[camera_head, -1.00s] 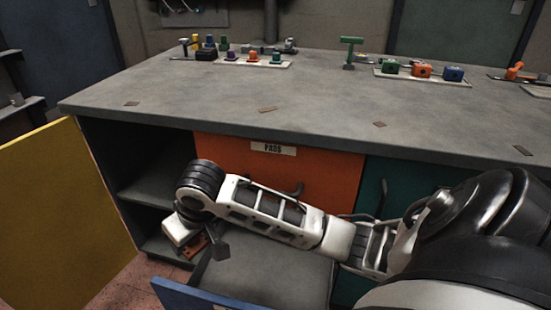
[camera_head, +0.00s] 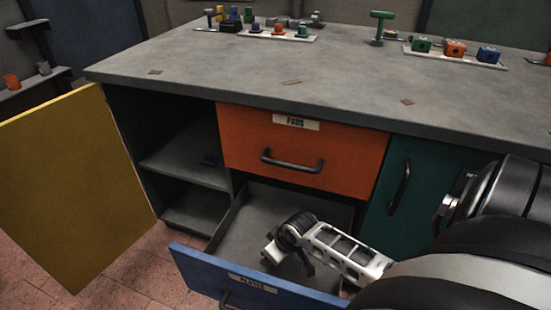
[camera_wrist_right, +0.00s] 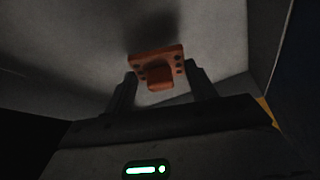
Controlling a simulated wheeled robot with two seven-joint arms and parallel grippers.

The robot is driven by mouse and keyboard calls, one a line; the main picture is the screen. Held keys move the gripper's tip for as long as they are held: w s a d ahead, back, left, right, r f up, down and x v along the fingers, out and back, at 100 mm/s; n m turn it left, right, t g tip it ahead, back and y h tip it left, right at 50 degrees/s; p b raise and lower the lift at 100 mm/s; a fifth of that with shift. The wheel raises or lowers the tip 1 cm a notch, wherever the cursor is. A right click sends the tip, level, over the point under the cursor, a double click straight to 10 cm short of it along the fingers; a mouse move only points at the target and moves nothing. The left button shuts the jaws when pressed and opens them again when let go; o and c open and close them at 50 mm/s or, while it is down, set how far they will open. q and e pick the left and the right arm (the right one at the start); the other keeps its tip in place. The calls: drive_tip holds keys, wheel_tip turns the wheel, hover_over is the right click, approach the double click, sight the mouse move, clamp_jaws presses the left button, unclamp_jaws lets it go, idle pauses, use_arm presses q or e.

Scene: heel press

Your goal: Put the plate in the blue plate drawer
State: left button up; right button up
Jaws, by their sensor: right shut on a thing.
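The blue plate drawer (camera_head: 200,273) is pulled out low under the bench. Its grey inside is bare where I can see it. My right arm reaches in from the right, and my right gripper (camera_head: 272,257) is over the drawer's inside; its fingertips are hard to make out there. In the right wrist view, my right gripper (camera_wrist_right: 160,86) is shut on the orange plate (camera_wrist_right: 155,60), which has dark holes and a raised block. A grey surface with a shadow lies beyond the plate. The plate is hidden in the head view. My left gripper is out of view.
An orange drawer (camera_head: 300,150) labelled "PADS" is shut just above. A yellow door (camera_head: 75,185) stands open at the left beside open shelves (camera_head: 185,165) holding a small dark thing. A teal door (camera_head: 410,190) is shut at right. Trays of small parts stand on the bench top (camera_head: 240,75).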

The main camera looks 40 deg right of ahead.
wheel_tip(320, 180, down, 4)
drive_tip(key=shift+r+b, duration=0.2)
drive_tip(key=shift+b, duration=0.65)
drive_tip(key=shift+f, duration=0.15)
drive_tip(key=o, duration=1.1)
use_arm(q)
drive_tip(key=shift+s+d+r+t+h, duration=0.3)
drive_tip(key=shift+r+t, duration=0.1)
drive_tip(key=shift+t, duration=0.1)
